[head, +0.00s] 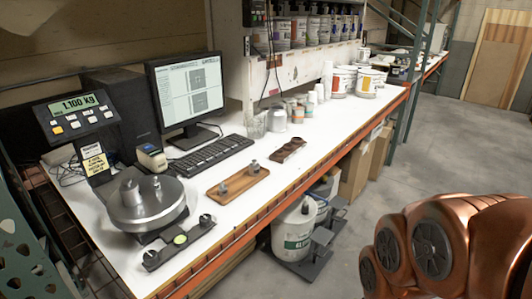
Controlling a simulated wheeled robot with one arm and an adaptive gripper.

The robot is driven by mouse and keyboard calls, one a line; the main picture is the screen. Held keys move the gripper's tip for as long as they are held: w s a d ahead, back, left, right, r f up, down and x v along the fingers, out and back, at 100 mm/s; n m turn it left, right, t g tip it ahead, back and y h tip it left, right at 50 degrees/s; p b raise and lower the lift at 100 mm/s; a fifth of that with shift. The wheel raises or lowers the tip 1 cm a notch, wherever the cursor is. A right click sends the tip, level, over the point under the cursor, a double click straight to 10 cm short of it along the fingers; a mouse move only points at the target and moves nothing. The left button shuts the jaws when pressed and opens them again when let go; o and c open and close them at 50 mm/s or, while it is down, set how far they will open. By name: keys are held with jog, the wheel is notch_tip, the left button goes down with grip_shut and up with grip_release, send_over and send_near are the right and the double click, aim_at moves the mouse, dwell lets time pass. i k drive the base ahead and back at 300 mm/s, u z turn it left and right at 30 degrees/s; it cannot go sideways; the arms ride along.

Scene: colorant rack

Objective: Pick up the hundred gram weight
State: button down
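A round metal scale pan (165,212) stands at the near left of the white bench. A larger metal cylinder (131,191) and a small metal piece (157,183), which looks like a small weight, are on the pan. A wooden tray (240,186) to its right holds two small grey metal pieces, one at the left (223,188) and one at the right (254,168). Their markings are too small to read, so I cannot tell which is the hundred gram weight. My gripper is out of view; only copper-coloured links of my arm show at lower right.
The scale display (76,105) reads 1.100 kg. A dark bar (180,240) with a green dot lies before the pan. A keyboard (211,156), monitor (188,90), brown holder (288,151) and cups stand behind. The bench's orange front edge (300,190) borders open floor (420,150).

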aim_at(155, 185)
jog(key=k, duration=0.55)
jog(key=u, duration=0.8)
jog(key=i, duration=1.25)
jog(key=u, duration=0.8)
jog(key=i, duration=0.25)
jog(key=u, duration=0.15)
